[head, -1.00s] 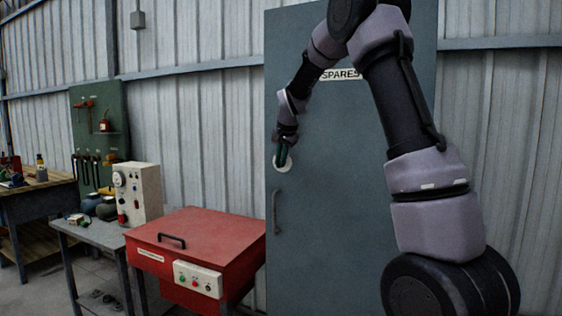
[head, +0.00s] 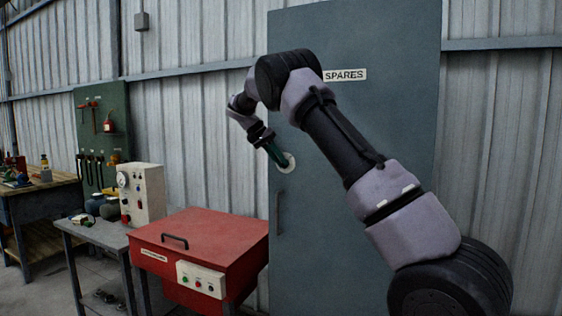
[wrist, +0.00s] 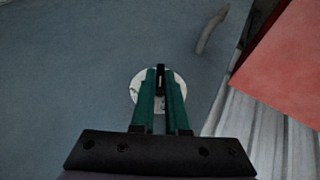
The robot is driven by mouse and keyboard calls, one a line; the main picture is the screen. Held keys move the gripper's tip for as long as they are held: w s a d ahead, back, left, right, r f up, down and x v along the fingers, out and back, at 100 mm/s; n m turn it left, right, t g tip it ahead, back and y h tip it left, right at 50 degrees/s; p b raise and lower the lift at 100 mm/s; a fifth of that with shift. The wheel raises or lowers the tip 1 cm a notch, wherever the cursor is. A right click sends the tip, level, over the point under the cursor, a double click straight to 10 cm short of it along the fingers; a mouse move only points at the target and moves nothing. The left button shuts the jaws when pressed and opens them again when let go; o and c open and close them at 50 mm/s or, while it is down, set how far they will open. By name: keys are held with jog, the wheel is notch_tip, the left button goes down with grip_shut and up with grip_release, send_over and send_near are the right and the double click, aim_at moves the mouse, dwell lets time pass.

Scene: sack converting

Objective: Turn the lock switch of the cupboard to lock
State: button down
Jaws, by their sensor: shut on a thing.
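The cupboard (head: 350,140) is a tall grey-blue door with a SPARES label. Its lock switch has a round white plate (head: 291,163) on the left side of the door, above the handle (head: 279,212). My gripper (head: 279,163) is at the plate, reaching it from the left. In the wrist view the green fingers (wrist: 161,82) are shut on a dark switch knob (wrist: 160,70) in front of the white plate (wrist: 138,90). The fingers hide most of the knob, and I cannot read the markings on the plate.
A red chest (head: 200,240) with a lid handle and a button box stands left of the cupboard, below my gripper. A small table (head: 95,232) with a control box (head: 143,195) is further left. A workbench (head: 40,190) stands at the far left.

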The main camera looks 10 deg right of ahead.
jog(key=shift+w+r+n+g+h, duration=0.15)
jog(key=shift+g+h, duration=0.1)
jog(key=shift+h, duration=0.3)
jog(key=shift+w+f+n+g+h, duration=0.15)
jog(key=shift+g+h, duration=0.1)
jog(key=shift+h, duration=0.3)
jog(key=shift+r, duration=0.15)
jog(key=c, duration=0.9)
grip_release()
jog(key=shift+s, duration=0.1)
